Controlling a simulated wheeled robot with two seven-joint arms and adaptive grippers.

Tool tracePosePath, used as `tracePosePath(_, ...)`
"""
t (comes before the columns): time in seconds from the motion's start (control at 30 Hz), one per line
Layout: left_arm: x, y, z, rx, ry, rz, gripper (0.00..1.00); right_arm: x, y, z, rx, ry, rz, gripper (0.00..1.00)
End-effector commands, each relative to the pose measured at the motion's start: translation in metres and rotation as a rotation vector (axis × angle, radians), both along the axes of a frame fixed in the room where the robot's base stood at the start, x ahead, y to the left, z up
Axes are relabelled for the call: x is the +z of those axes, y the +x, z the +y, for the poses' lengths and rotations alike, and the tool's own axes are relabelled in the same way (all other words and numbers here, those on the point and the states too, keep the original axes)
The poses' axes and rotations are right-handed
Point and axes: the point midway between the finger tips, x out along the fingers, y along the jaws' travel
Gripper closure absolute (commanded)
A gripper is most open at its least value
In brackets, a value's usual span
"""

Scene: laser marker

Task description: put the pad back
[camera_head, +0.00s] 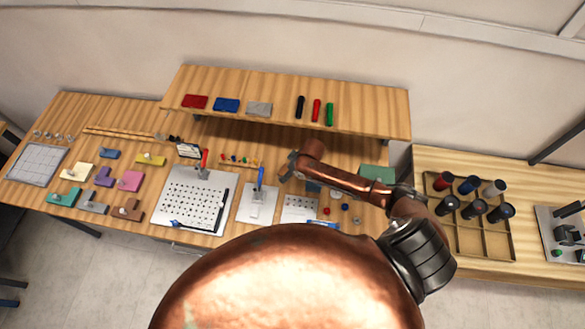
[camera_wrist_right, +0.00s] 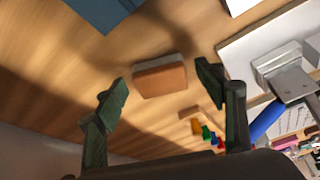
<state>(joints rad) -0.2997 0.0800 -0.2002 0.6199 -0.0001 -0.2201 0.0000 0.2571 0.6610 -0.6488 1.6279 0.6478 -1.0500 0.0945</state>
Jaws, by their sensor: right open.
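My right gripper (camera_head: 290,166) is open and empty over the table, in front of the shelf. In the right wrist view, its two fingers (camera_wrist_right: 162,86) stand apart. A brown block with a pale grey edge (camera_wrist_right: 160,78), which looks like the pad, lies on the wood between and beyond the fingertips. I see no contact with it. In the head view I cannot make out this block; my right gripper and arm seem to cover it. My left gripper is not in view.
The shelf (camera_head: 285,88) carries a red block (camera_head: 195,101), a blue block (camera_head: 226,105), a grey block (camera_head: 259,109) and several markers. White boards (camera_head: 192,203) and colored pieces cover the table. A compartment tray (camera_head: 470,238) with dark cylinders stands at right. Small colored pegs (camera_wrist_right: 207,132) lie near my right finger.

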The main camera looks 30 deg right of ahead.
Motion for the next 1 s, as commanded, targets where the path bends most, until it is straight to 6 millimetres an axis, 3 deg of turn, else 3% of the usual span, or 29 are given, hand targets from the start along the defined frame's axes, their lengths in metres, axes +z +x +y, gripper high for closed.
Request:
tracePosePath(0.5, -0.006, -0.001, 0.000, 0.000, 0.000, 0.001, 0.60, 0.089, -0.032, -0.020, 0.001, -0.002, -0.002, 0.36)
tracePosePath(0.7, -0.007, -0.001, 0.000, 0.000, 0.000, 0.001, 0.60, 0.105, -0.038, -0.023, 0.000, 0.000, 0.000, 0.36)
tracePosePath(1.0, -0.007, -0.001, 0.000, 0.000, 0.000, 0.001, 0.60, 0.108, -0.039, -0.023, 0.000, -0.001, 0.001, 0.36)
